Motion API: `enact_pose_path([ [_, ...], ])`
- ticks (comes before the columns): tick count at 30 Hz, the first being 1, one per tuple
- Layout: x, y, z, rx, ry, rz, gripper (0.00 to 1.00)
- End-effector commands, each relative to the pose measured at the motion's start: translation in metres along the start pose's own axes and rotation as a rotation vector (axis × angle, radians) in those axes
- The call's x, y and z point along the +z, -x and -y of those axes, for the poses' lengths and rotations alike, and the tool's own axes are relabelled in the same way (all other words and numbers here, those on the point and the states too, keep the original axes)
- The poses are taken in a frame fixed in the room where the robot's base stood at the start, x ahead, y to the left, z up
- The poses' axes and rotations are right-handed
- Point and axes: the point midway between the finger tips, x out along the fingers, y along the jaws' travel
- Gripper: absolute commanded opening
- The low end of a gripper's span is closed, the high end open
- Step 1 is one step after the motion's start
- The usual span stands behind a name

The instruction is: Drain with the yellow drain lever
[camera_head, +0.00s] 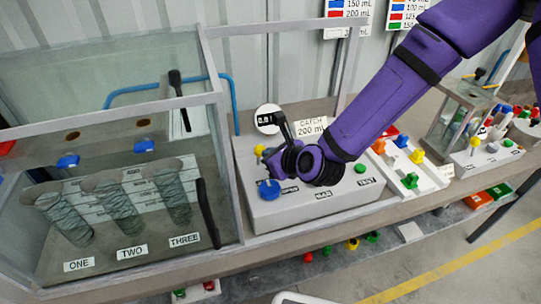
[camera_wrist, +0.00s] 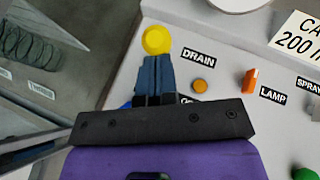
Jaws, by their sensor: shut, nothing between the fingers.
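The yellow drain lever shows as a round yellow knob (camera_wrist: 156,40) beside the DRAIN label in the wrist view. The gripper's tips are hard to make out in the head view.
The control box (camera_head: 340,207) also carries a blue knob (camera_head: 269,189), a green button (camera_head: 360,168) and an orange switch (camera_wrist: 250,80). A round gauge (camera_head: 267,119) and a CATCH 200 mL sign (camera_head: 311,126) stand behind. A glass tank with three cylinders is left.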

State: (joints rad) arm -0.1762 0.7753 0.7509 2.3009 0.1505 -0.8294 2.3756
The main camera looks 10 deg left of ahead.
Motion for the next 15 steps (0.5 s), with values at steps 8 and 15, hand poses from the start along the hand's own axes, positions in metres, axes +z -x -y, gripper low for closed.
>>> enact_pose_path([
  [8, 0.0049, -0.002, 0.0029, 0.015, -0.017, -0.044, 0.0],
  [15, 0.0083, -0.0037, 0.0047, 0.026, -0.028, -0.074, 0.0],
])
